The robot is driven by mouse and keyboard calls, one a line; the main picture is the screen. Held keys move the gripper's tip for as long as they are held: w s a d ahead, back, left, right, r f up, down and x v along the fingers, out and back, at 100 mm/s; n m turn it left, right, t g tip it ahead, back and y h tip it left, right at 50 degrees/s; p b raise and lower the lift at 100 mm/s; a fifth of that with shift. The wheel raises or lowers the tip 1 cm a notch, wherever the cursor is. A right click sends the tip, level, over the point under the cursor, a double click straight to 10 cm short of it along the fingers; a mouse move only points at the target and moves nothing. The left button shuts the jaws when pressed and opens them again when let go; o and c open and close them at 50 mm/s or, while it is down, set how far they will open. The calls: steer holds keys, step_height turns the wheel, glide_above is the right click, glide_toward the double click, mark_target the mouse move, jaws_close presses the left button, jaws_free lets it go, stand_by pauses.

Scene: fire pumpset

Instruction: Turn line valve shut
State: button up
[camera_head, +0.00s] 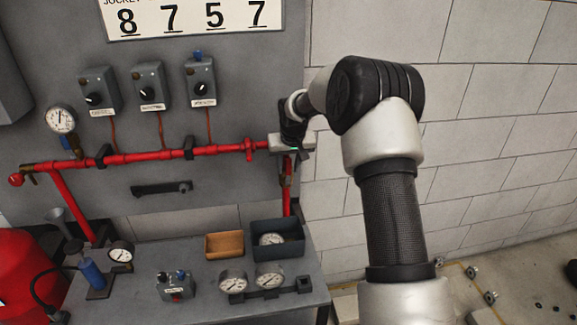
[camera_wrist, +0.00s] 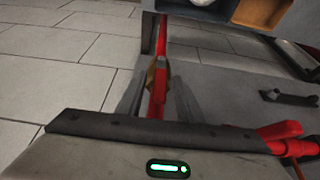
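The red pipe line (camera_head: 225,150) runs across the grey panel and turns down at its right end. On that downward run, a brass-coloured fitting (camera_wrist: 151,76) with red parts shows in the wrist view; I take it for the line valve. In the head view this stretch (camera_head: 287,172) is small and partly hidden by my gripper. My gripper (camera_wrist: 157,98) has its two grey fingers apart, one on each side of the red part. I cannot tell whether either finger touches it. The valve's handle position is not clear.
Below the panel, a bench (camera_head: 210,289) holds loose gauges (camera_head: 233,281), a wooden tray (camera_head: 224,245) and a dark bin (camera_head: 256,250). A black bar handle (camera_head: 162,188) sits on the panel. A block wall (camera_head: 480,130) stands at the right.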

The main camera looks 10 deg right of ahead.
jaws_close()
steer(key=shift+a+f+h+b, duration=0.25)
steer(key=shift+a+h+b, duration=0.15)
steer(key=shift+b, duration=0.2)
steer(key=shift+a+r+h+b, duration=0.15)
steer(key=shift+r+h+b, duration=0.05)
steer(key=shift+h+b, duration=0.1)
jaws_free()
